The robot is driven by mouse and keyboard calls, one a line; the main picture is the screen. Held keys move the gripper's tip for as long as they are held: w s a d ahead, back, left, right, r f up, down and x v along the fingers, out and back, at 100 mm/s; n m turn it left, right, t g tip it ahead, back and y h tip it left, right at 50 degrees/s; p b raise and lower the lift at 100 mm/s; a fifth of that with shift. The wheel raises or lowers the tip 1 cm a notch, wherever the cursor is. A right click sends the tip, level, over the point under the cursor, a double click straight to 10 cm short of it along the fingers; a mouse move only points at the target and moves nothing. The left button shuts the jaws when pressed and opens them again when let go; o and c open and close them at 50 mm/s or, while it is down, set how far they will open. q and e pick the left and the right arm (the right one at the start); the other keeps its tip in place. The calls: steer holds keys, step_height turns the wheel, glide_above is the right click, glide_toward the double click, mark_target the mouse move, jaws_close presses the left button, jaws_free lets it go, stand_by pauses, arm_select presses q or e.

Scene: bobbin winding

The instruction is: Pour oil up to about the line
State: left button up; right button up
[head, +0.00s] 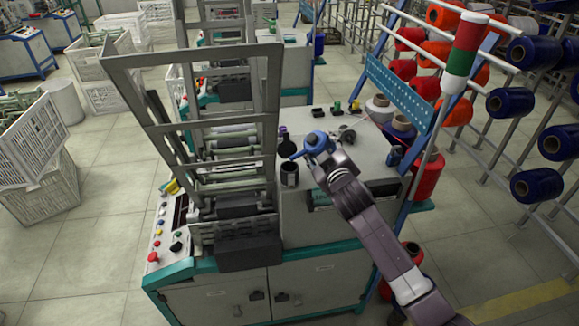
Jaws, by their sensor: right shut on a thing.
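My right gripper (326,158) is shut on a blue oil can (314,143) above the machine's light top. The can's thin spout points left and slightly down. A dark cup (289,175) stands just below and left of the spout tip, at the near left of the top. The tip looks close to the cup's rim, but I cannot tell if it is over the opening. The oil level, any line and any stream are too small to see. My left gripper is not in view.
A dark bottle (287,143) stands behind the cup. A grey metal frame (230,150) rises to the left. Small parts (335,107) and thread cones (379,107) lie at the back of the top. A blue perforated panel (402,92) and a red-white-green signal tower (464,52) stand right.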

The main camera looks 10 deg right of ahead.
steer(key=shift+a+r+n+t, duration=0.1)
steer(key=shift+r+n+t, duration=0.2)
steer(key=shift+r+n, duration=0.3)
stand_by(1.2)
steer(key=shift+p, duration=0.35)
stand_by(1.3)
stand_by(0.4)
steer(key=shift+f+m+p, duration=0.35)
steer(key=shift+m+p, duration=0.35)
steer(key=shift+p, duration=0.4)
steer(key=shift+f+m+g+p, duration=0.4)
steer(key=shift+g+p, duration=0.05)
steer(key=shift+g, duration=0.05)
steer(key=shift+f, duration=0.25)
